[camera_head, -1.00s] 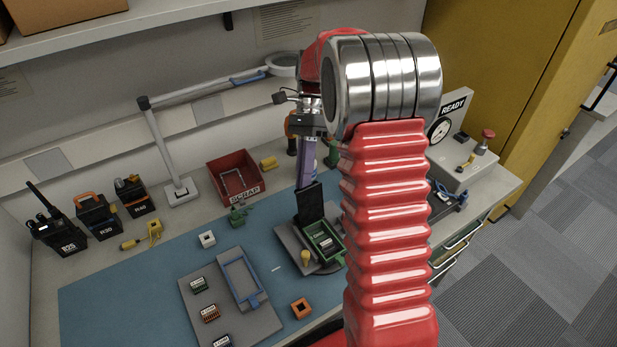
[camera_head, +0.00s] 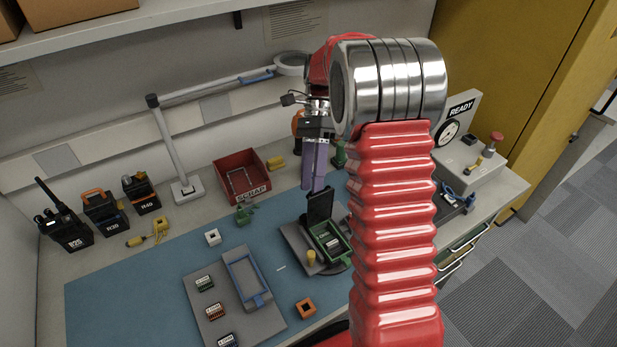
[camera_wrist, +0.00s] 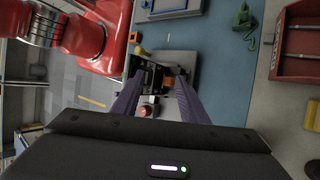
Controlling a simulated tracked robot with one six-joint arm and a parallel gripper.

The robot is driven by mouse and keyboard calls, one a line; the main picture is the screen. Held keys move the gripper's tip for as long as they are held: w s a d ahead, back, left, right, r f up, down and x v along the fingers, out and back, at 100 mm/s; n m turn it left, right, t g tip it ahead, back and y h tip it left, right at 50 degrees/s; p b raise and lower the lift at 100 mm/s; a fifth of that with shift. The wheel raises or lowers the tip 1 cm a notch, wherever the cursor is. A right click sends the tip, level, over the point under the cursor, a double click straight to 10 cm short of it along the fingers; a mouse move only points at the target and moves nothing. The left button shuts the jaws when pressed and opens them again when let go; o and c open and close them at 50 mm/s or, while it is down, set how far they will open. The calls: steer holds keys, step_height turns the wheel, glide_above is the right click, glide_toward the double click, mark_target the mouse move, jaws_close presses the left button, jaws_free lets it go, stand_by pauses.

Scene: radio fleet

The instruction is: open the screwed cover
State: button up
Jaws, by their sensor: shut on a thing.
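The black cover (camera_head: 319,205) stands upright at the back edge of the green housing (camera_head: 345,255), whose inside is exposed. The housing sits on a grey fixture (camera_head: 298,240) on the blue mat. My gripper (camera_head: 316,186) comes down from above with its purple fingers at the cover's top edge and is shut on the cover. In the wrist view my gripper's fingers (camera_wrist: 158,84) stand on either side of the dark parts, and the exact contact is hard to see. I cannot make out any screws.
A yellow knob (camera_head: 311,257) stands on the fixture's front. A grey tray (camera_head: 222,310) with small modules lies left of it, and an orange ring (camera_head: 305,308) in front. A red scrap bin (camera_head: 233,172) stands behind left. Several radios (camera_head: 65,230) stand far left; a READY tester (camera_head: 468,165) is right.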

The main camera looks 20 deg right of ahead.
steer(key=shift+d+f, duration=0.35)
steer(key=shift+f, duration=0.15)
steer(key=v, duration=0.8)
steer(key=shift+a+r, duration=0.25)
steer(key=shift+a, duration=0.15)
steer(key=shift+s, duration=0.15)
steer(key=shift+c, duration=0.5)
